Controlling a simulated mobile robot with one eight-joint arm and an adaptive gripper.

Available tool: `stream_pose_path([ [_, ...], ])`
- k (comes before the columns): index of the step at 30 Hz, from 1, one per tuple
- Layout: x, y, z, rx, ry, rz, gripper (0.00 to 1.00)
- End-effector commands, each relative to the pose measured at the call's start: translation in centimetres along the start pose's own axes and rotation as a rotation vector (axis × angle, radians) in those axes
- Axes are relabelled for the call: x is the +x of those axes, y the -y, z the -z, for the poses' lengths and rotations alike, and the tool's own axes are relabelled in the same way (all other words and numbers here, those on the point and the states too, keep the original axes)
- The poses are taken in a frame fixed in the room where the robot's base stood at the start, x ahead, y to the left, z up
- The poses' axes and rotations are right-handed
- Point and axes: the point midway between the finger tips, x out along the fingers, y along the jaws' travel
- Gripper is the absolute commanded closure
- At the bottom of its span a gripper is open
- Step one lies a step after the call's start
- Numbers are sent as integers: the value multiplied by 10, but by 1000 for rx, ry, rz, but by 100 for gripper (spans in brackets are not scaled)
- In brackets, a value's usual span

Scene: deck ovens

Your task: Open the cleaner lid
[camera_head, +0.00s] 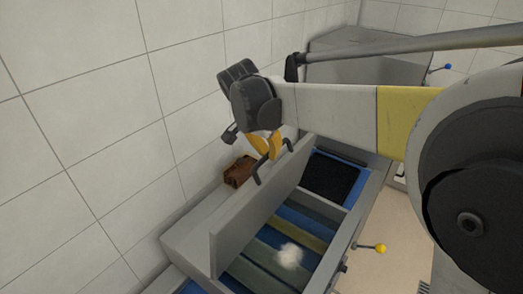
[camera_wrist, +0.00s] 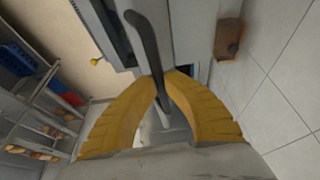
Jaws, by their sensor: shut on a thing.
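The cleaner lid (camera_head: 250,218) is a grey panel that stands raised, near upright, above the open cleaner (camera_head: 178,243). A dark bar handle (camera_head: 285,141) sits at its upper edge. My gripper (camera_head: 266,152) has yellow fingers and is shut on this handle. In the wrist view the dark handle (camera_wrist: 147,40) runs down between the fingertips of my gripper (camera_wrist: 165,78). Inside the cleaner are blue, green and yellow strips (camera_head: 262,256) with a whitish puff (camera_head: 289,256) over them. The lid hides part of the inside.
A brown block (camera_head: 239,171) lies behind the lid by the tiled wall (camera_head: 85,120). A dark tray section (camera_head: 334,177) is at the right end. A yellow knob (camera_head: 379,249) sticks out at the front. In the wrist view, shelves with bread (camera_wrist: 35,125) stand left.

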Motion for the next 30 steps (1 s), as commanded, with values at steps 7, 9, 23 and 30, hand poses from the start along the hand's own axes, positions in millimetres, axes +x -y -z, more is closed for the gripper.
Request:
stream_pose_path([
  [7,15,-55,-6,60,2,131,100],
  [9,18,-67,-8,72,2,164,100],
  [23,21,-82,-10,90,1,216,100],
  [30,21,-82,-10,89,1,216,64],
])
